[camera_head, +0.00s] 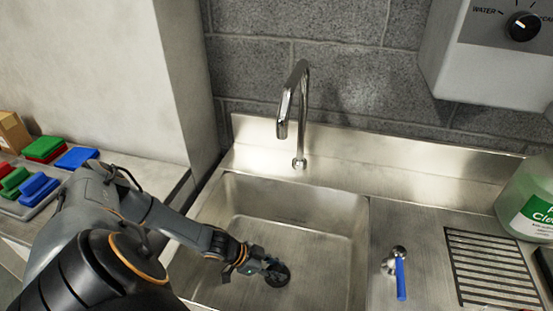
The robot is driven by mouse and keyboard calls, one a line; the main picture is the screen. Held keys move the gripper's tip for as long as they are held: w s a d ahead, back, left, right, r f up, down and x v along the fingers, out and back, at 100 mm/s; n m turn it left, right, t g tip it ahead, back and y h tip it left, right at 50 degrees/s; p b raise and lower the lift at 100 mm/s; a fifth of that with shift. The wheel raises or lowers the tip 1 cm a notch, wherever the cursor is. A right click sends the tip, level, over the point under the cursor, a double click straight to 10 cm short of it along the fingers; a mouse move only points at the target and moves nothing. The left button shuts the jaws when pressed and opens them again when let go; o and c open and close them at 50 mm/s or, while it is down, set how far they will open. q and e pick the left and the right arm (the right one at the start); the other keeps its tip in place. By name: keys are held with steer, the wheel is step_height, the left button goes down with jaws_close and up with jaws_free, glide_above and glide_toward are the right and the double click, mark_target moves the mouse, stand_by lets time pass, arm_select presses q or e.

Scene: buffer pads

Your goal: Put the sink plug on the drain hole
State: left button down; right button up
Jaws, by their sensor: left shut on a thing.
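My left gripper (267,265) reaches from the left into the steel sink basin (335,220). It is shut on a dark round sink plug (278,275), which it holds low in the basin near the front. I cannot tell whether the plug touches the basin floor. The drain hole is not visible; the gripper and plug may hide it. My right gripper is not in view.
A chrome faucet (303,110) stands behind the basin. A blue-handled valve (401,277), a slotted drain grate (490,265) and a green bottle (530,205) are to the right. Coloured pads (43,148) lie at the left. A control box (490,60) hangs above.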

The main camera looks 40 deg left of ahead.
arm_select(q)
steer(key=shift+f, duration=0.1)
steer(key=c, duration=1.1)
jaws_free()
steer(key=shift+o, duration=0.2)
steer(key=v, duration=1.2)
